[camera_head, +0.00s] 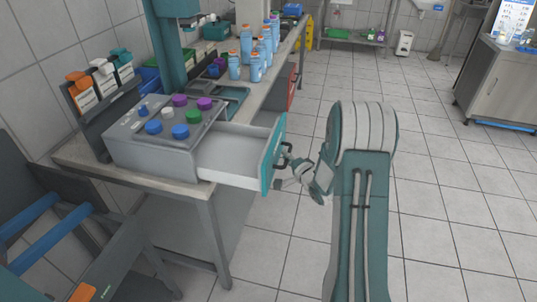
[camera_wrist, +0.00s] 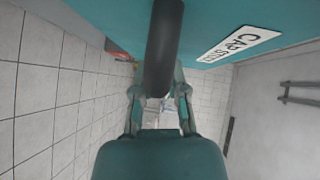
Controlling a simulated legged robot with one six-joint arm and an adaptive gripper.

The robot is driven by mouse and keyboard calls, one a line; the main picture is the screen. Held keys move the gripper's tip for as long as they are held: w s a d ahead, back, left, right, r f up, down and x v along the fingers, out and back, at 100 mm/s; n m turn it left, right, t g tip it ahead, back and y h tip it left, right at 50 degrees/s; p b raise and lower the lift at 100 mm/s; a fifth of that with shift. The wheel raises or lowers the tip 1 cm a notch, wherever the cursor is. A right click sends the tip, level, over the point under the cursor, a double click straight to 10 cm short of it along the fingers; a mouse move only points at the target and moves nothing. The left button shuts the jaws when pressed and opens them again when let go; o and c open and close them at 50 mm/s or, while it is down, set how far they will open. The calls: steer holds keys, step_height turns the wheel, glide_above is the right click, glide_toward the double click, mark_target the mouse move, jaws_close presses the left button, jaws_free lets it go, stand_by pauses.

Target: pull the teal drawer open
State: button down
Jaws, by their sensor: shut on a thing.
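The teal drawer front (camera_head: 272,155) stands well out from the grey cabinet (camera_head: 150,158) on the bench in the head view. The pale drawer tray (camera_head: 232,158) behind it shows and looks empty. My gripper (camera_head: 291,168) is at the outer side of the drawer front, at its dark handle (camera_head: 284,150). In the wrist view the dark handle (camera_wrist: 163,50) runs between the two fingers of my gripper (camera_wrist: 160,96), which is shut on it. The teal front (camera_wrist: 120,12) fills the top there, with a white label (camera_wrist: 238,43).
Coloured caps (camera_head: 180,131) sit on top of the cabinet. Several blue bottles (camera_head: 255,66) stand farther along the bench (camera_head: 290,62). A dark frame with blue bars (camera_head: 50,238) is at lower left. The tiled floor (camera_head: 460,190) at right is clear.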

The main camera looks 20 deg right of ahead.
steer(key=shift+s+d+f, duration=0.15)
steer(key=shift+s+d, duration=0.45)
steer(key=shift+d, duration=0.15)
steer(key=c, duration=0.6)
jaws_free()
steer(key=shift+c, duration=0.2)
steer(key=shift+w, duration=0.1)
steer(key=s+d+r, duration=0.1)
steer(key=s+d, duration=0.1)
steer(key=s, duration=0.9)
steer(key=shift+s+r, duration=0.3)
steer(key=shift+s, duration=0.05)
